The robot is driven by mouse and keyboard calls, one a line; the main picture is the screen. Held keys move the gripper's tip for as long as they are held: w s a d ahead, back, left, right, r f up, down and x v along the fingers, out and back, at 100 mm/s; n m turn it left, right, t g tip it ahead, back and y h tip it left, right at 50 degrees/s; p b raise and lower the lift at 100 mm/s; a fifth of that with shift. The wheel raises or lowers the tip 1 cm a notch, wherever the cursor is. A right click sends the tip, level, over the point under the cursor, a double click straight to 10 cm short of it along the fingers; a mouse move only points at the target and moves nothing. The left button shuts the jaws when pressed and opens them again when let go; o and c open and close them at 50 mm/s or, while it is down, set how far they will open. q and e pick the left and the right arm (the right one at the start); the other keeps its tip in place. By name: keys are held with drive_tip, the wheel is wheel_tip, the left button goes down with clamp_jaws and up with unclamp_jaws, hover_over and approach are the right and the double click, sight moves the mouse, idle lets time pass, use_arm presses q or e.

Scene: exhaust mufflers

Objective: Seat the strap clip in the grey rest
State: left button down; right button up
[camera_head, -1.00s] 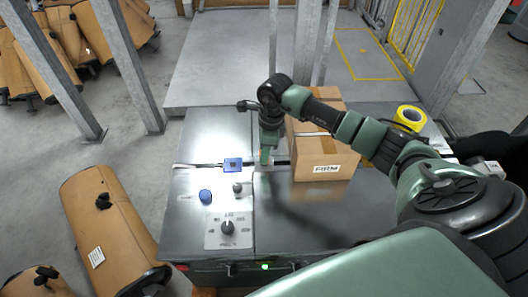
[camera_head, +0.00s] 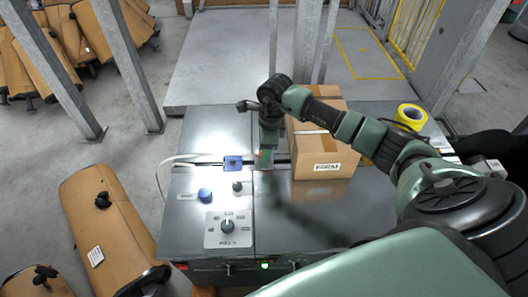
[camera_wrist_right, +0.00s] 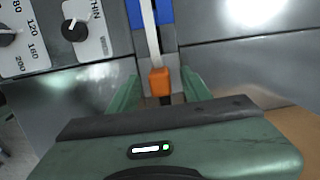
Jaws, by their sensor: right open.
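The strap clip (camera_wrist_right: 160,82) is orange and sits at the end of a white strap (camera_wrist_right: 150,35) in the right wrist view. My right gripper (camera_wrist_right: 160,90) is open, with one green finger on each side of the clip and gaps visible between. In the head view my right gripper (camera_head: 266,160) points down at the bench, just right of a blue guide block (camera_head: 232,163). The strap runs left from this block and curves over the bench's left edge. I cannot clearly tell the grey rest from the grey surfaces around the clip. My left gripper is out of view.
A cardboard box (camera_head: 318,155) stands close to the right of my gripper. A yellow tape roll (camera_head: 410,115) is further right. A control panel (camera_head: 228,229) with a knob, and a blue button (camera_head: 205,195), are at the bench's front left. The front right bench top is clear.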

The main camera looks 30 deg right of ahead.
drive_tip(key=r, duration=0.7)
drive_tip(key=shift+s+d+r, duration=0.2)
drive_tip(key=shift+d+r, duration=0.15)
drive_tip(key=shift+d, duration=0.05)
